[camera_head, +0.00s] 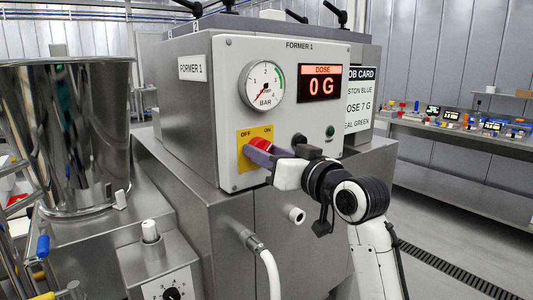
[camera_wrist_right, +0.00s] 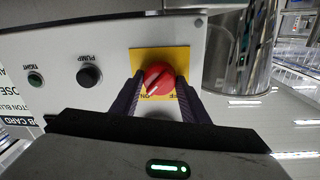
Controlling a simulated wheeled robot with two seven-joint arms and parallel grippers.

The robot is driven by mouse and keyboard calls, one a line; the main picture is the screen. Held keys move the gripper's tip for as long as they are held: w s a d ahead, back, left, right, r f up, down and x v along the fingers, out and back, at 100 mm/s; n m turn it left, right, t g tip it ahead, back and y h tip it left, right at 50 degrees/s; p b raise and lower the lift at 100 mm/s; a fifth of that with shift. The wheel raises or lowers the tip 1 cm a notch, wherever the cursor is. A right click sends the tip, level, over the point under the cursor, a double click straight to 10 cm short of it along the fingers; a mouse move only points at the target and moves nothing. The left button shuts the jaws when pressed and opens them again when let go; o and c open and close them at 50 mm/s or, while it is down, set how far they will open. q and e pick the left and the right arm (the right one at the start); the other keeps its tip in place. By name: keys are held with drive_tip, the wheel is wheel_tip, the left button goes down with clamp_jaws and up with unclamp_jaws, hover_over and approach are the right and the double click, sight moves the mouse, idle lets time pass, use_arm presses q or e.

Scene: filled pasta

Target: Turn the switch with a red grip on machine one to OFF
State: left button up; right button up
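The switch's red grip (camera_head: 262,145) sits on a yellow plate (camera_head: 243,158) marked OFF at left and ON at right, on the FORMER 1 panel. In the right wrist view the red grip (camera_wrist_right: 158,78) shows a white mark slanting to the lower left; that view is roughly upside down, so the mark points towards ON. My right gripper (camera_head: 258,156) is at the switch. Its dark purple fingers stand on either side of the grip, very close to it; firm contact is not clear. Part of the switch is hidden by the fingers. My left gripper is not in view.
The panel also has a gauge (camera_head: 264,84), a red display (camera_head: 320,83) reading 0 G, a black pump knob (camera_head: 299,140) and a green button (camera_head: 330,131). A steel hopper (camera_head: 75,130) stands at left. A second bench (camera_head: 460,145) stands at right.

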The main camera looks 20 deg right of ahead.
drive_tip(key=shift+n, duration=0.3)
drive_tip(key=shift+d+f+n+y, duration=0.1)
drive_tip(key=shift+n+y, duration=0.25)
drive_tip(key=shift+n, duration=4.15)
drive_tip(key=shift+f+n+y, duration=0.1)
drive_tip(key=shift+n+y, duration=0.25)
drive_tip(key=shift+n, duration=4.15)
drive_tip(key=o, duration=1.1)
drive_tip(key=shift+c, duration=0.2)
